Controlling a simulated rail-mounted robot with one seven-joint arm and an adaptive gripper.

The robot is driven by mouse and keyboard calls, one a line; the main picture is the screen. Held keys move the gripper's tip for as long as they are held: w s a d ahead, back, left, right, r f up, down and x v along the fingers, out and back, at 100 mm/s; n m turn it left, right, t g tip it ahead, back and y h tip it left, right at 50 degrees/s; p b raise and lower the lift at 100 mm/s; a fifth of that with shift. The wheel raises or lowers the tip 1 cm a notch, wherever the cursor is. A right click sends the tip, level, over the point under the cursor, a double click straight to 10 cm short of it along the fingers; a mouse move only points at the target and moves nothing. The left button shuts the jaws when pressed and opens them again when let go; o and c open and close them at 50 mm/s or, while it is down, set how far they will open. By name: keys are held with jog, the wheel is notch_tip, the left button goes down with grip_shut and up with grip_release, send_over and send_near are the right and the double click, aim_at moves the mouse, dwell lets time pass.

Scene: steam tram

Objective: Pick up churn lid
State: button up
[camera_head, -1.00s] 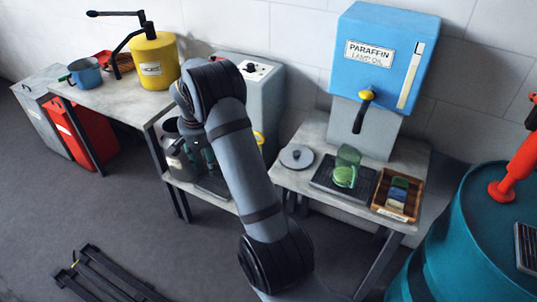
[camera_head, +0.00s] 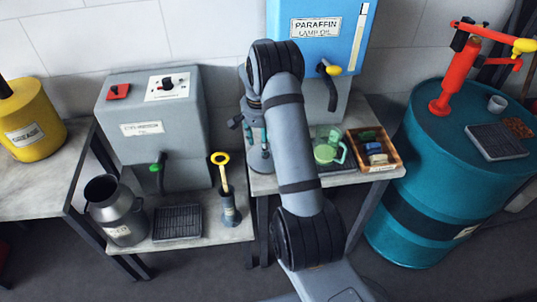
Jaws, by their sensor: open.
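The churn lid, a round grey lid with a knob, lay on the left part of the paraffin table (camera_head: 262,184) in the earlier view. My gripper (camera_head: 257,142) is now over that same part of the table, fingers pointing down, and is open. The gripper and my forearm hide most or all of the lid, so I cannot tell if the fingers touch it. The grey churn (camera_head: 118,211) stands with its mouth open on the low shelf at the left.
A green jug (camera_head: 327,149) and a wooden tray of small blocks (camera_head: 373,150) stand right of my arm. The blue paraffin dispenser (camera_head: 312,30) rises behind. A grey machine (camera_head: 155,130) and a yellow-ringed tool (camera_head: 227,190) are left. A teal drum (camera_head: 430,200) bounds the right.

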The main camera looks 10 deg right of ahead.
jog(key=shift+d+f, duration=0.45)
jog(key=shift+f, duration=0.1)
jog(key=shift+w+d+f+p, duration=0.15)
jog(key=shift+f+p, duration=0.45)
jog(key=shift+f, duration=0.6)
jog(key=shift+w+d+f+p, duration=0.15)
jog(key=shift+f+p, duration=0.4)
jog(key=shift+f, duration=0.6)
jog(key=shift+c, duration=0.9)
grip_shut()
